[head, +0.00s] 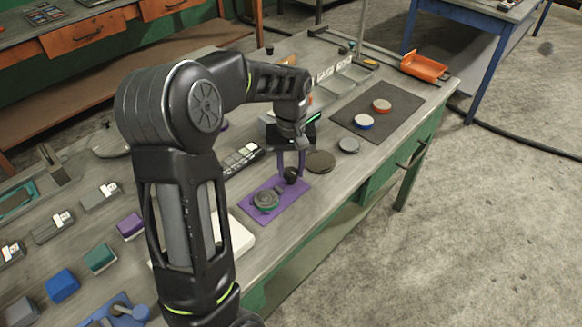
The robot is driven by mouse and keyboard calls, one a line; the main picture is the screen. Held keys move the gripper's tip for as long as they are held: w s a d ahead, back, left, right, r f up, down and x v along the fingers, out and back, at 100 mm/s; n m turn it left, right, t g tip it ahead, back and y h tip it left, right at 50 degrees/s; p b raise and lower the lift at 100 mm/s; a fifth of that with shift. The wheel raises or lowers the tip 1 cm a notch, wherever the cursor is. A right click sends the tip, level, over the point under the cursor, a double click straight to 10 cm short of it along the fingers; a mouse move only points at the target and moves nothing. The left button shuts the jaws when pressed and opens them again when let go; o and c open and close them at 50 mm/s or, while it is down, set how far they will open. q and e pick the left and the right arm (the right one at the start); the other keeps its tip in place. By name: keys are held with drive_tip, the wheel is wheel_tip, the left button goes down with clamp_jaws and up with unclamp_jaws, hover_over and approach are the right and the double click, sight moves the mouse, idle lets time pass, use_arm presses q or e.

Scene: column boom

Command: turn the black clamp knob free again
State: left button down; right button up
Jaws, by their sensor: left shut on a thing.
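The black clamp knob (291,175) is a small dark round piece above the back right part of a purple mat (293,199) on the workbench. My left gripper (291,169) points down over it, with one purple finger on each side, and is shut on the knob. A round green and grey piece (266,200) is on the mat, just left of the knob. The link between it and the knob is too small to make out. My right gripper is not in view.
A flat dark disc (320,162) lies close to the right of my gripper. A dark mat (398,116) carries orange and blue-edged round pieces. An orange bin (424,67) is at the far end. Several small boxes lie at the left. My left arm covers the bench middle.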

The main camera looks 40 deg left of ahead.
sight(291, 171)
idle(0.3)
use_arm(q)
drive_tip(key=c, duration=1)
unclamp_jaws()
drive_tip(key=shift+o, duration=0.2)
wheel_tip(291, 171, up, 8)
drive_tip(key=shift+f, duration=0.1)
